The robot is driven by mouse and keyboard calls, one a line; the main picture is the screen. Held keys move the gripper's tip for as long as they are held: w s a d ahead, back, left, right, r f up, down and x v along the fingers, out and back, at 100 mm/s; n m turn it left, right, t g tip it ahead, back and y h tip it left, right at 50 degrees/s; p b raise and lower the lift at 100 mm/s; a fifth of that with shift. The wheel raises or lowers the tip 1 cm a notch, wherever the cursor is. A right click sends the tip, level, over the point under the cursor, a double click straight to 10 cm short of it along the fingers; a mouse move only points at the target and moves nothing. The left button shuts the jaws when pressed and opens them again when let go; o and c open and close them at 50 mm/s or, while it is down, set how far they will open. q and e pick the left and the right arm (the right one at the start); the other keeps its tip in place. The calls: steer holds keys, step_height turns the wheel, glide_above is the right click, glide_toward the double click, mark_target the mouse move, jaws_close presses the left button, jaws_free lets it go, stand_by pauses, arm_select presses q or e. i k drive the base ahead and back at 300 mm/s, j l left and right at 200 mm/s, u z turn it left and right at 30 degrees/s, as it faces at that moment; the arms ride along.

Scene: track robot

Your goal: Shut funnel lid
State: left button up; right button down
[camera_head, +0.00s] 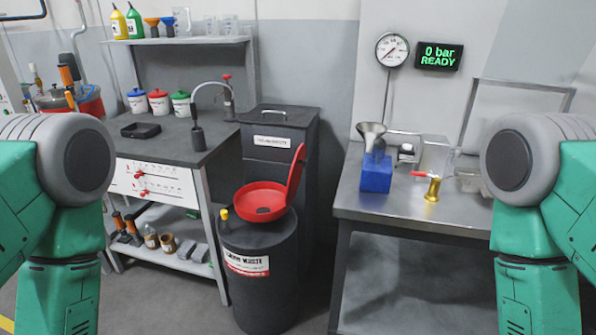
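A red funnel (260,203) sits on top of a black waste drum (262,278) in the middle of the view. Its red lid (296,172) stands open, tilted up at the right side of the funnel. A small yellow piece (224,214) is at the drum's left top edge. My green and grey arms come in at the left and right edges. Both grippers are out of view, and neither arm is near the funnel.
A grey workbench (185,145) with small pots stands to the left. A dark bin (283,135) stands behind the drum. A metal table (400,205) at the right carries a blue block (376,174) and a brass piece (433,189). Some floor shows in front of the drum.

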mark_target(300, 161)
steer(key=i+j+u, duration=0.3)
steer(key=i, duration=0.2)
steer(key=i+j+u, duration=0.25)
steer(key=i, duration=0.25)
steer(key=k+l, duration=0.05)
steer(key=l, duration=0.05)
